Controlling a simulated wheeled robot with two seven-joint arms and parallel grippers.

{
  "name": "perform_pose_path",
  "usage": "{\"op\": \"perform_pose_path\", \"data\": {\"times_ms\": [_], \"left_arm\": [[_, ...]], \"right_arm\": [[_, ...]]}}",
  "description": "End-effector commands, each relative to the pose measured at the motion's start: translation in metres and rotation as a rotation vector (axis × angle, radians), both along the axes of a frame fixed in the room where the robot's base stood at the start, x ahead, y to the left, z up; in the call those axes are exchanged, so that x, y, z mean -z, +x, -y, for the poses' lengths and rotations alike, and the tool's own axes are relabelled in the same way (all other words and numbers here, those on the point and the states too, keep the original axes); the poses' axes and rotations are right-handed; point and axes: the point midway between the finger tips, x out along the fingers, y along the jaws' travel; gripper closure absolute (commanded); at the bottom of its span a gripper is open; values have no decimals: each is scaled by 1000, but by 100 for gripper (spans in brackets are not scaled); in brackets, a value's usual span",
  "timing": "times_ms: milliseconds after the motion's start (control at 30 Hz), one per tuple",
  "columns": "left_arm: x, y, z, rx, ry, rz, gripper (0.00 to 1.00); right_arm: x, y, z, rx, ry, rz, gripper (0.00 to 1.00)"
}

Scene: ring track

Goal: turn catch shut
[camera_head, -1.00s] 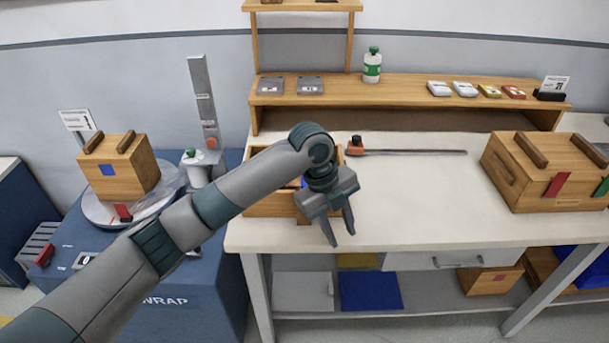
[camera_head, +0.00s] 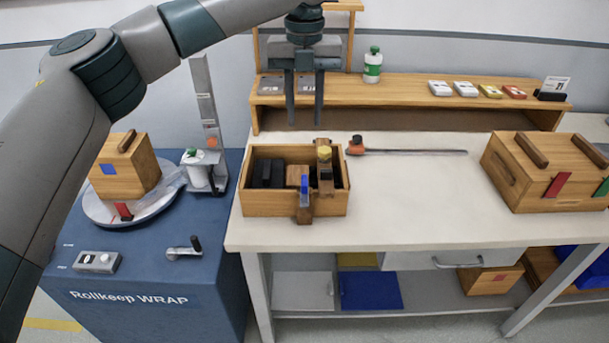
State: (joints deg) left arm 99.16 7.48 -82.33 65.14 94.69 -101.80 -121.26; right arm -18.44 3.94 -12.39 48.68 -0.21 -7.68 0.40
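An open wooden box (camera_head: 285,205) stands on the left part of the white worktable. Dark items sit inside it. I cannot tell for sure which part is the catch. My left gripper (camera_head: 305,110) points down above and behind the box. Its two fingers are apart with nothing between them, clear of the box. My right gripper is not in view.
A wooden shelf (camera_head: 400,88) runs along the back, with a green-capped bottle (camera_head: 372,65). A closed wooden box (camera_head: 545,170) stands at the right. A long thin tool (camera_head: 410,152) lies behind clear table space. The blue wrapping machine (camera_head: 140,270) stands left, carrying another box (camera_head: 125,167).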

Motion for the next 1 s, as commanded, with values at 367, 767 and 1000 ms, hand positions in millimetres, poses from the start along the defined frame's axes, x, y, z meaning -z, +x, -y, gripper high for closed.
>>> {"op": "perform_pose_path", "data": {"times_ms": [367,767,1000], "left_arm": [[1,0,0,0,0,0,69],[34,0,0,0,2,-1,69],[76,0,-1,-1,2,-1,69]], "right_arm": [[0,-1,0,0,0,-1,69],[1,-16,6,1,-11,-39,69],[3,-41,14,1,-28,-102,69]]}}
